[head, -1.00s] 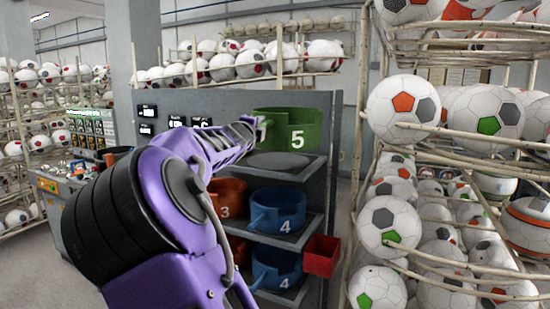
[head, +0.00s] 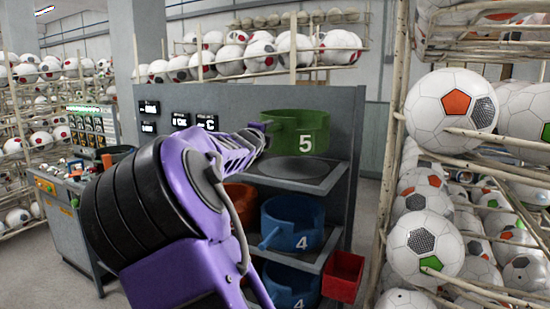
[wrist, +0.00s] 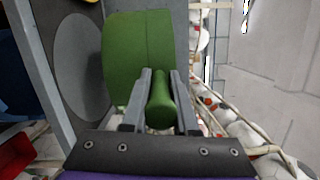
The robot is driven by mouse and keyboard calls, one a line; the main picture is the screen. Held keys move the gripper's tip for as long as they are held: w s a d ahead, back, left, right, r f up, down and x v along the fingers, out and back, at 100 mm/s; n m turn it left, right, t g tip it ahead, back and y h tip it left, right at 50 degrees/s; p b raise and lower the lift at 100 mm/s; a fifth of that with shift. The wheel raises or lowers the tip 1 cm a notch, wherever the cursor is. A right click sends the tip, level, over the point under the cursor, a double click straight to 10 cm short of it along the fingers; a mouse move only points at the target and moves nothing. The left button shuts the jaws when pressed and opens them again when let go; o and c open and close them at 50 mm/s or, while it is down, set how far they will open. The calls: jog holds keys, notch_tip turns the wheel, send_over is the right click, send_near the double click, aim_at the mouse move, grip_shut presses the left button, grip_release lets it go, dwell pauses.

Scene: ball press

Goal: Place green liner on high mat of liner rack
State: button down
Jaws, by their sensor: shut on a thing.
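The green liner (head: 299,124), a ring-shaped cup marked 5, is upright at the top of the liner rack (head: 352,112). My gripper (head: 264,129) is shut on its handle. In the wrist view, the fingers (wrist: 161,73) are on both sides of the green handle, with the liner body (wrist: 136,47) beyond them. The high mat (head: 302,169), a dark round disc on the rack's top shelf, lies below the liner and looks empty. It also shows in the wrist view (wrist: 82,65), facing the liner. The liner appears apart from the mat, but the exact gap is hard to tell.
Two blue liners marked 4 (head: 293,222) sit on the lower shelves, with an orange-brown liner (head: 240,197) partly behind my arm. A red bin (head: 343,276) hangs at the rack's right side. A ball rack (head: 400,100) stands close on the right. A control console (head: 68,215) is at left.

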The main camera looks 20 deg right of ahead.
notch_tip(320, 180, down, 7)
dwell(0.4)
jog(key=shift+f, duration=0.1)
jog(key=c, duration=0.7)
grip_release()
jog(key=v, duration=1.2)
